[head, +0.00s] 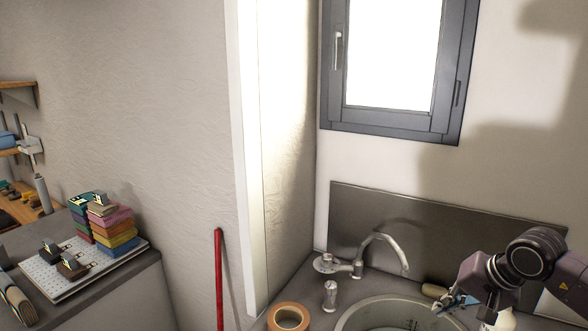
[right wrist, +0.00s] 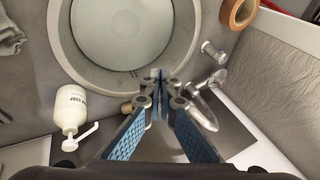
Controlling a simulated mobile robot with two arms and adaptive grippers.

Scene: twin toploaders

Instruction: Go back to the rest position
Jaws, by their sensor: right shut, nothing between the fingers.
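My right gripper (head: 458,303) comes in from the right in the head view, over the right side of the round sink (head: 352,318). In the right wrist view the right gripper (right wrist: 160,76) has its blue-padded fingers together at the tips, with nothing between them. The fingers lie above the near rim of the sink (right wrist: 60,45), by the faucet (right wrist: 205,112). My left gripper is in neither view.
The faucet (head: 388,240) rises behind the sink. An orange tape roll (head: 274,317) lies left of it. A soap bottle (right wrist: 70,108) stands beside the sink. A red pole (head: 218,275) leans by the wall. Stacked colored blocks (head: 112,222) sit on the left counter.

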